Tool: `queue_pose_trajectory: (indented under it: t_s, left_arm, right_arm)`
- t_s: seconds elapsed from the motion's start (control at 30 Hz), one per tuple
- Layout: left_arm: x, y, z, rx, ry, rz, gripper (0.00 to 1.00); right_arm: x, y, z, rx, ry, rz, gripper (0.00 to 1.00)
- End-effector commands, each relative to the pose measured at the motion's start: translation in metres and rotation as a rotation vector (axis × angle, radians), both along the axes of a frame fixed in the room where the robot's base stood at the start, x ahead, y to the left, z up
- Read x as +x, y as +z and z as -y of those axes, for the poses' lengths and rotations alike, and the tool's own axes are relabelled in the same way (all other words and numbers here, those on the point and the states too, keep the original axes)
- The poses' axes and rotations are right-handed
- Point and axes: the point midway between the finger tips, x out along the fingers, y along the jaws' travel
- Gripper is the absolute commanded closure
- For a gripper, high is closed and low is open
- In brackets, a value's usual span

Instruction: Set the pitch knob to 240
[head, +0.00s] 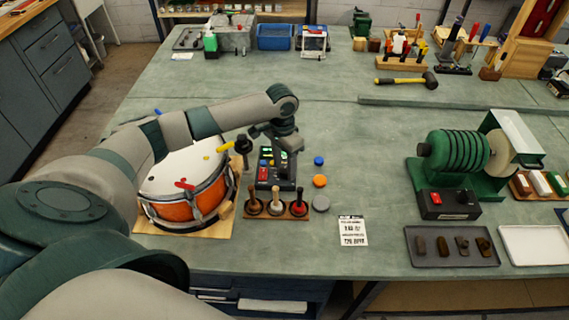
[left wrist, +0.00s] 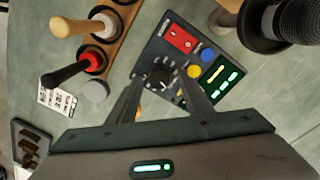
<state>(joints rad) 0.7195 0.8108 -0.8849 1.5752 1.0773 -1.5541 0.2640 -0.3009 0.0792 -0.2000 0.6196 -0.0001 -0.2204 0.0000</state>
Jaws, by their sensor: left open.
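The pitch knob (left wrist: 161,77) is a dark round knob with a pale pointer line on the dark control box (left wrist: 190,60), seen in the left wrist view. The box also carries a red switch (left wrist: 180,40), a blue button, a yellow button and a lit green display (left wrist: 222,77). My left gripper (left wrist: 161,74) is open, its two fingers on either side of the knob in that view; whether they touch it I cannot tell. In the head view my left gripper (head: 287,162) hangs over the box (head: 268,181) and hides the knob. The display's figures are not readable. My right gripper is not in view.
An orange drum (head: 180,208) stands left of the box under my left arm. A microphone (head: 243,146) is close by. A wooden rack (head: 276,211) with mallets lies in front, beside a grey disc (head: 321,203) and a printed card (head: 353,230).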

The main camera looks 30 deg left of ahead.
Motion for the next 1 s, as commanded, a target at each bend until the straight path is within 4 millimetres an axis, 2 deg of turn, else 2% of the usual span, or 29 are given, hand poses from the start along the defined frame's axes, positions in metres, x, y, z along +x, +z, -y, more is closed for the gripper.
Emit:
queue_pose_trajectory:
  t_s: [0.23, 0.4, 0.73, 1.0]
  left_arm:
    - [0.000, 0.000, 0.000, 0.000, 0.000, 0.000, 0.54]
    - [0.000, 0.000, 0.000, 0.000, 0.000, 0.000, 0.95]
    - [0.000, 0.002, 0.000, 0.000, 0.023, -0.001, 0.95]
    - [0.000, 0.006, 0.000, -0.002, 0.142, -0.002, 0.95]
  right_arm:
    - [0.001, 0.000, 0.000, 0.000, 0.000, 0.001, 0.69]
    - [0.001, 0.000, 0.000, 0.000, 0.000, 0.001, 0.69]
    - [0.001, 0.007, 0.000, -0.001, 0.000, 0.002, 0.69]
    - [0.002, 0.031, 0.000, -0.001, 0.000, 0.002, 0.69]
